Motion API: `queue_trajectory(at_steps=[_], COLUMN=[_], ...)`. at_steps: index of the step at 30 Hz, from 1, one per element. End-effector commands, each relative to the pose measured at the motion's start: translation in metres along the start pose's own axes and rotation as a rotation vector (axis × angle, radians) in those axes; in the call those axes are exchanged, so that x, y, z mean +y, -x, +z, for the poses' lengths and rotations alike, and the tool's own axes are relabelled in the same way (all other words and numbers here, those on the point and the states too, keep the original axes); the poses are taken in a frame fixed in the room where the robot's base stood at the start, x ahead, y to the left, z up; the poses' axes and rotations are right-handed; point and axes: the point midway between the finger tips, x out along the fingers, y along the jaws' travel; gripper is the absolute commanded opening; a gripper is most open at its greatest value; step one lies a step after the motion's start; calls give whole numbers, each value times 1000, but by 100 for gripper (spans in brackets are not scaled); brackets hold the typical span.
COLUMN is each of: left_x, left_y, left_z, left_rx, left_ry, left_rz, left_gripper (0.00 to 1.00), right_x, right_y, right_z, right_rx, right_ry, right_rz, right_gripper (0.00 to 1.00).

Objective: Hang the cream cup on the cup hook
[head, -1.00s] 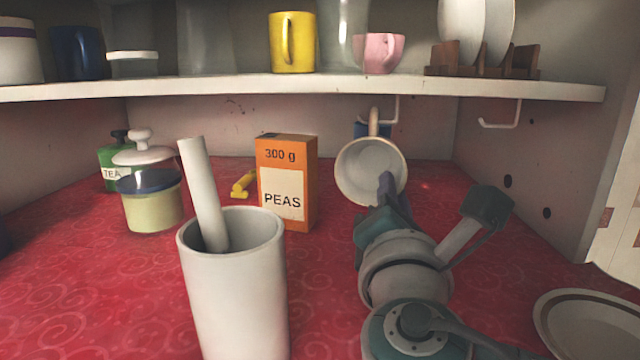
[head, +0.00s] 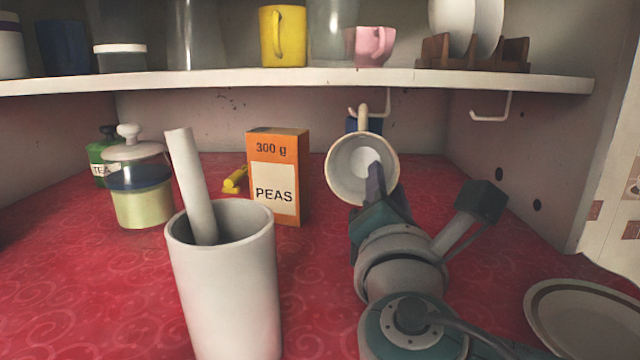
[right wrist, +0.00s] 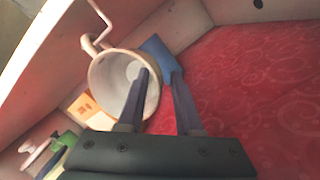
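The cream cup (head: 342,172) is under the shelf with its mouth towards me and its handle up. Its handle (head: 363,119) overlaps the lower arm of the white cup hook (head: 387,102) and appears to be around it. My right gripper (head: 384,180) is open at the cup's rim, one finger inside the mouth and one outside. In the right wrist view, the fingers (right wrist: 159,72) stand apart with the cup's wall (right wrist: 98,95) between them; the handle meets the hook (right wrist: 103,16) at upper left. My left gripper is out of view.
A second hook (head: 507,108) hangs further right. A peas box (head: 290,150) stands left of the cup, and a blue object (right wrist: 158,58) is behind it. A tall cream pot (head: 222,290) stands in front, a plate (head: 590,315) lies at lower right. The shelf (head: 300,80) is overhead.

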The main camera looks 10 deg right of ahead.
Motion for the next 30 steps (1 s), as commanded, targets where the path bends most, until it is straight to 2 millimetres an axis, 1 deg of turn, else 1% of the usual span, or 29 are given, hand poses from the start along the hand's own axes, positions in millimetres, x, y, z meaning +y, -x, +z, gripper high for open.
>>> queue_trajectory(at_steps=[1,2,3,9,12,14,21,24,27,30], left_x=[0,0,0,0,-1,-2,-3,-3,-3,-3], left_y=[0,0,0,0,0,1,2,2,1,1], left_z=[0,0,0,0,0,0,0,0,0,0], left_rx=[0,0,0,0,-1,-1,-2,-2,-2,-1], left_ry=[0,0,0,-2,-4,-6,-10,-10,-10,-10], left_rz=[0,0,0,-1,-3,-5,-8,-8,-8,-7], left_gripper=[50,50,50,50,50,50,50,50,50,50], right_x=[0,0,0,-1,-1,0,-1,-1,0,0], right_y=[0,0,0,0,6,13,62,79,92,98], right_z=[0,0,0,-1,-1,-1,-2,-1,-1,0], right_rx=[0,0,0,2,3,4,6,4,3,2], right_ry=[0,0,0,1,1,0,-1,-2,-1,-1], right_rz=[0,0,0,-2,-2,-1,-3,-2,-1,-1], right_gripper=[41,44,45,45,45,45,45,45,45,45])
